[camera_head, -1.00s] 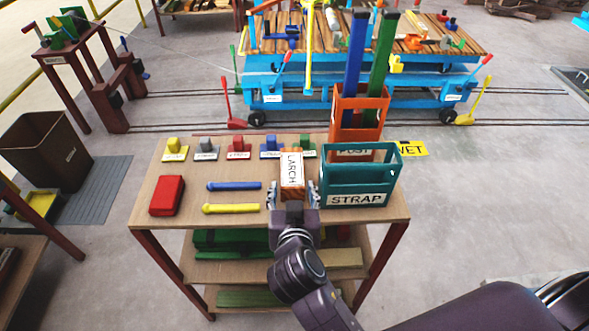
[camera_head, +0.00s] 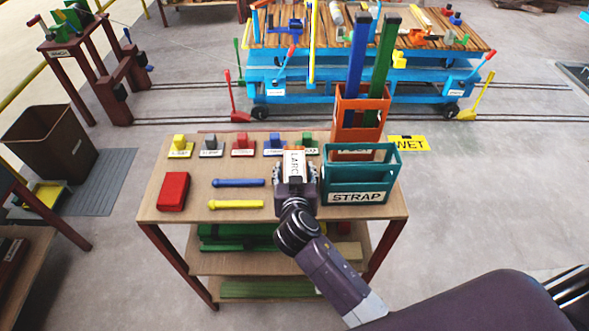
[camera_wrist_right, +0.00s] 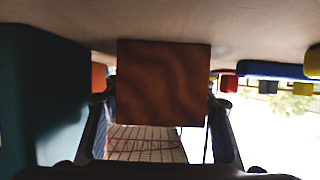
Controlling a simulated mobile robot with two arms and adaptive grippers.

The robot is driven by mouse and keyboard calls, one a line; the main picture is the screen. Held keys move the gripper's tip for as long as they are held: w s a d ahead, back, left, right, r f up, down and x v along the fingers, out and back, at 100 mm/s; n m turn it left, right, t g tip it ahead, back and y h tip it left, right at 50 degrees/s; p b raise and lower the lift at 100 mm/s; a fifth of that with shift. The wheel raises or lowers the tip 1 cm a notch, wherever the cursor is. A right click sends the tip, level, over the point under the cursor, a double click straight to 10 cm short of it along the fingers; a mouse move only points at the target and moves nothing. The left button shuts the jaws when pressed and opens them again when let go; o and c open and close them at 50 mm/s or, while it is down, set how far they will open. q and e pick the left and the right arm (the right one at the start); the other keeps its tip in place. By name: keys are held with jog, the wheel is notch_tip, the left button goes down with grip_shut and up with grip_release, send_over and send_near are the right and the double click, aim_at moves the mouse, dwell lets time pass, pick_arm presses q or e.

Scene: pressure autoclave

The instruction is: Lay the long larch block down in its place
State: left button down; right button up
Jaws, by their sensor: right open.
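The wooden block (camera_head: 294,152) with a white LARCH label lies on the table top, left of the teal STRAP crate. My right gripper (camera_head: 295,174) is at its near end, open, with one finger on each side. The gripper hides the block's near part. In the right wrist view, the block's brown end face (camera_wrist_right: 163,80) shows between the spread fingers of the gripper (camera_wrist_right: 160,132). I cannot tell whether the fingers touch it. My left gripper is not in view.
The teal STRAP crate (camera_head: 335,184) stands close on the right, with an orange crate (camera_head: 358,110) holding blue and green posts behind it. Blue (camera_head: 240,183) and yellow (camera_head: 235,204) rods and a red box (camera_head: 173,191) lie left. Several small labelled coloured pieces line the back.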

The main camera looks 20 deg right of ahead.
jog(key=shift+r, duration=0.1)
jog(key=c, duration=1.3)
